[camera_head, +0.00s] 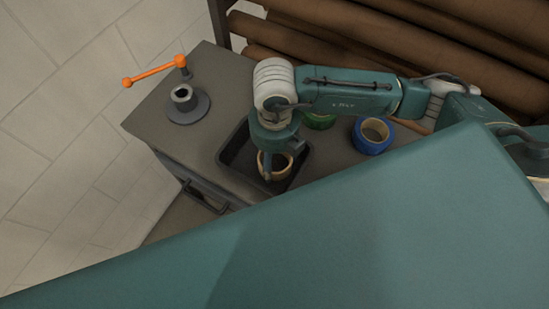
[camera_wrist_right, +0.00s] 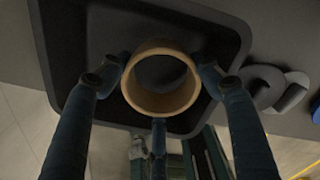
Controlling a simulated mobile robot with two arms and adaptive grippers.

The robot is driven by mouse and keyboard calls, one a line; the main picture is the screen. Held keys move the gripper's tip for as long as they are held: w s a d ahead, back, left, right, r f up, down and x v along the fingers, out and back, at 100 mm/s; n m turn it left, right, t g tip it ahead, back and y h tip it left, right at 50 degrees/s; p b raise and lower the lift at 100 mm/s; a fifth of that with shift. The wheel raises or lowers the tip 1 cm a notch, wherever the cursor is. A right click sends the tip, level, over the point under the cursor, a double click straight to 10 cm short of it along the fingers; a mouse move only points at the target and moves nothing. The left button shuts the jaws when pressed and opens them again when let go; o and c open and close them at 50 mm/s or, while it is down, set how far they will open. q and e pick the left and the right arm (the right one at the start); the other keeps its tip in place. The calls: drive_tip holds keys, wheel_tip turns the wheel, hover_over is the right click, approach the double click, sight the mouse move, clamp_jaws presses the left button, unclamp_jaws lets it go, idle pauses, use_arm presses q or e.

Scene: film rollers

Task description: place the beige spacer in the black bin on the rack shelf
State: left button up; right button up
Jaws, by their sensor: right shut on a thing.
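The beige spacer (camera_wrist_right: 160,101) is a short hollow ring. In the right wrist view the fingers of my right gripper (camera_wrist_right: 158,85) are closed around it, with the black bin (camera_wrist_right: 66,45) behind it. In the head view the right gripper (camera_head: 270,166) points down over the black bin (camera_head: 234,155), and the spacer (camera_head: 283,172) shows within the bin's outline, partly hidden by the gripper. I cannot tell whether the spacer touches the bin floor. My left gripper is not in view.
A blue tape roll (camera_head: 372,136) and a green roll (camera_head: 319,121) stand right of the bin. A dark round mount with an orange handle (camera_head: 153,73) is at the left of the grey top (camera_head: 215,95). Brown rolls (camera_head: 400,40) lie behind. My teal body covers the foreground.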

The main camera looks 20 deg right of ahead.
drive_tip(key=shift+f, duration=0.85)
drive_tip(key=shift+f, duration=0.2)
drive_tip(key=o, duration=0.9)
drive_tip(key=shift+r, duration=0.15)
